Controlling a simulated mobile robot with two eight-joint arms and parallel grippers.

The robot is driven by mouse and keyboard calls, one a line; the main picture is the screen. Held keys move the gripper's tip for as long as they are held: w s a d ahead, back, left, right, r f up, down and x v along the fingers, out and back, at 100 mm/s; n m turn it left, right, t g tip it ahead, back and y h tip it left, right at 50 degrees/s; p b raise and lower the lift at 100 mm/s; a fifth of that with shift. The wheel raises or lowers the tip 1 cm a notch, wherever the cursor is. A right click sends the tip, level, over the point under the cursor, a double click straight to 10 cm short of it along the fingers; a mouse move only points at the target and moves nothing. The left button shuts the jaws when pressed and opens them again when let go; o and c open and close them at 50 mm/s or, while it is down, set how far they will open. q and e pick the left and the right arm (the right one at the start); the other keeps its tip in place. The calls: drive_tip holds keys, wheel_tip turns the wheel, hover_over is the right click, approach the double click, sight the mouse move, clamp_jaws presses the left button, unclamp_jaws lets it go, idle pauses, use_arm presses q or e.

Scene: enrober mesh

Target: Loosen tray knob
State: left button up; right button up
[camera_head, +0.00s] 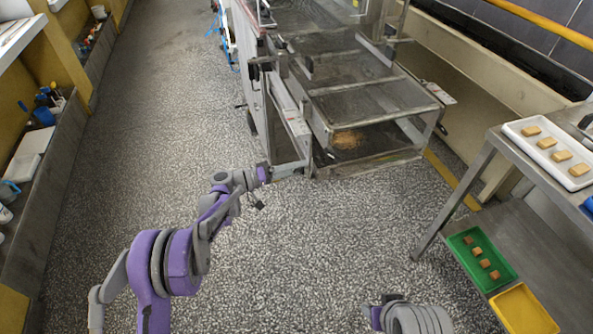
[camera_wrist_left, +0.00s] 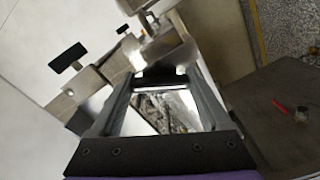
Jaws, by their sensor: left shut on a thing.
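My left gripper (camera_head: 286,171) reaches the lower front left corner of the steel enrober (camera_head: 285,108). In the left wrist view its two grey fingers (camera_wrist_left: 158,78) close from both sides on a dark piece. In the head view the knob is too small to make out. A steel tray (camera_head: 345,157) with brown crumbs sits low in the machine, just right of the gripper. My right gripper is out of view.
A black T-shaped handle (camera_wrist_left: 68,57) stands out from the machine near the left fingers. On the right, a steel table (camera_head: 480,170) holds a white tray (camera_head: 540,124); its lower shelf has green (camera_head: 466,252) and yellow trays (camera_head: 523,312). The speckled floor (camera_head: 160,130) left of the machine is clear.

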use_arm(q)
drive_tip(key=n+b, duration=0.1)
drive_tip(key=n, duration=0.4)
drive_tip(key=shift+f+b, duration=0.1)
drive_tip(key=shift+b, duration=0.25)
drive_tip(key=shift+n, duration=0.4)
drive_tip(key=o, duration=1.2)
drive_tip(key=v, duration=1.1)
drive_tip(key=shift+d, duration=0.1)
